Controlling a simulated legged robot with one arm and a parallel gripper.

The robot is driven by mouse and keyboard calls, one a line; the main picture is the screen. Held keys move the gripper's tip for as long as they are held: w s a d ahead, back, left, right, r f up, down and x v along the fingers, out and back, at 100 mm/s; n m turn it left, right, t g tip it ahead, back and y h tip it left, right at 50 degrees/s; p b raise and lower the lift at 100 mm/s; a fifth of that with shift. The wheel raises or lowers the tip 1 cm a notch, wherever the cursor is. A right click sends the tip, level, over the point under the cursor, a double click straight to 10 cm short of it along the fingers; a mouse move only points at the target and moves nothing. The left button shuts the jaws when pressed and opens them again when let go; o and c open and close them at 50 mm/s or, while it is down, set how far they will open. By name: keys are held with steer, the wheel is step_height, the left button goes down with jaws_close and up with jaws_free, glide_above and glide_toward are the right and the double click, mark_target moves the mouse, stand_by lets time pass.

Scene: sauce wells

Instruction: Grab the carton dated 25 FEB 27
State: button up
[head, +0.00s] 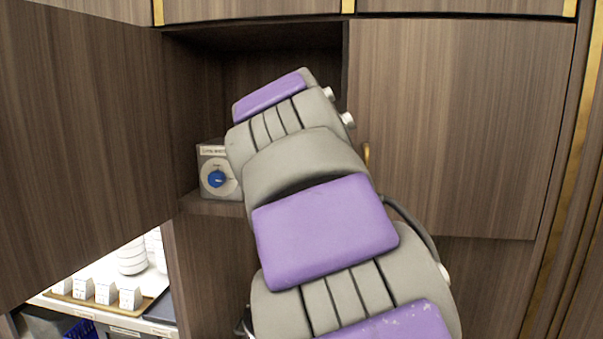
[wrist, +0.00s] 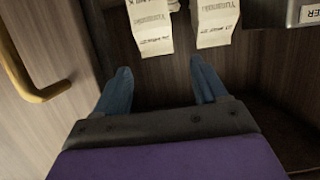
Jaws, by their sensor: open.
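In the wrist view two white cartons with printed text stand just ahead of my gripper (wrist: 160,68): a left carton (wrist: 151,26) and a right carton (wrist: 215,22). The print is too small and blurred for me to read a date on either. My gripper's two blue fingers are spread apart with nothing between them. The left carton lies ahead of the gap, the right one ahead of the right finger. In the head view my arm hides the gripper and these cartons.
A grey box with a blue dial (head: 217,179) sits in the cabinet niche; its dark side shows in the wrist view (wrist: 278,12). A brass handle (wrist: 35,82) is close on the left. Lower left, several small cartons (head: 105,292) stand on a tray beside stacked white bowls (head: 131,257).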

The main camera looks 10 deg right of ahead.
steer(key=p+x, duration=0.1)
steer(key=x, duration=1)
steer(key=shift+w+d+f+p, duration=0.1)
steer(key=shift+w+d+p, duration=0.15)
steer(key=shift+p, duration=0.15)
steer(key=shift+s, duration=0.3)
steer(key=shift+c, duration=0.4)
jaws_close()
